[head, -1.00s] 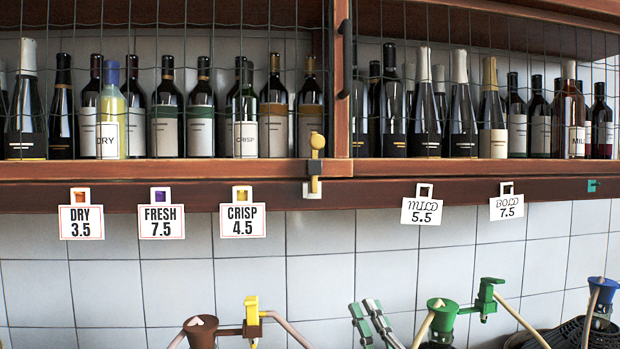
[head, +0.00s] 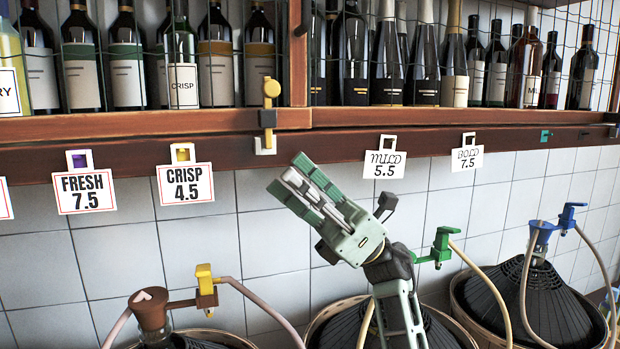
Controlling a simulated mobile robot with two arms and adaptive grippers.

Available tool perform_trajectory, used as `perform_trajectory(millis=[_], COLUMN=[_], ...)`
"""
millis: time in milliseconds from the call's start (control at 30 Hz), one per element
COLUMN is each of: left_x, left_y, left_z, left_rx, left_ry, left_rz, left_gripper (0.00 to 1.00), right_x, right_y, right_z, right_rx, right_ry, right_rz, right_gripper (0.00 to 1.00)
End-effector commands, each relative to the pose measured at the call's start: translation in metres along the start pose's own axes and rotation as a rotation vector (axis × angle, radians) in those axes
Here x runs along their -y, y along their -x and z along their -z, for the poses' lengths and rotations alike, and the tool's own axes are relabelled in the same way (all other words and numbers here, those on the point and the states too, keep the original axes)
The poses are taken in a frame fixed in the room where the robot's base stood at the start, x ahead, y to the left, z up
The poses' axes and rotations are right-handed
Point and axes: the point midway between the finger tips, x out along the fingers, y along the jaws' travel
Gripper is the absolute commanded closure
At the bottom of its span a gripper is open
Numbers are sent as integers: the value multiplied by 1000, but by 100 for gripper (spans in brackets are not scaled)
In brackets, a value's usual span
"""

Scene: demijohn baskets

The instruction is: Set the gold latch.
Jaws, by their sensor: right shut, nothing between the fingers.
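My left gripper is out of view.
Price tags hang under the shelf, the CRISP tag (head: 184,183) left of the latch and the MILD tag (head: 384,164) right of it. Basketed demijohns with taps and hoses stand below, including one with a blue tap (head: 545,232). Bottles stand behind the wire mesh.

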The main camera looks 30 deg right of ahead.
Motion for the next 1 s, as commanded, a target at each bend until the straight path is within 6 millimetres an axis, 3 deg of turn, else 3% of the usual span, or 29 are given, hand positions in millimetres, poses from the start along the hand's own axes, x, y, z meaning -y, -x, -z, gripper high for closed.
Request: perform_trajectory(millis=[100,200,300,500,1000], left_x=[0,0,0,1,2], left_y=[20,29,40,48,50], left_z=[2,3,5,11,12], left_rx=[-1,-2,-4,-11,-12], left_ry=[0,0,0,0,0], left_rz=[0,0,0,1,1], left_gripper=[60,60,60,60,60], right_x=[-1,-1,0,0,0], right_y=[-32,-52,-62,-72,-77], right_z=[-5,-4,-17,-28,-32], right_rx=[2,3,1,2,1], right_ry=[-1,-1,0,-1,-1], right_rz=[-3,-3,0,0,0], right_gripper=[100,100,100,100,100])
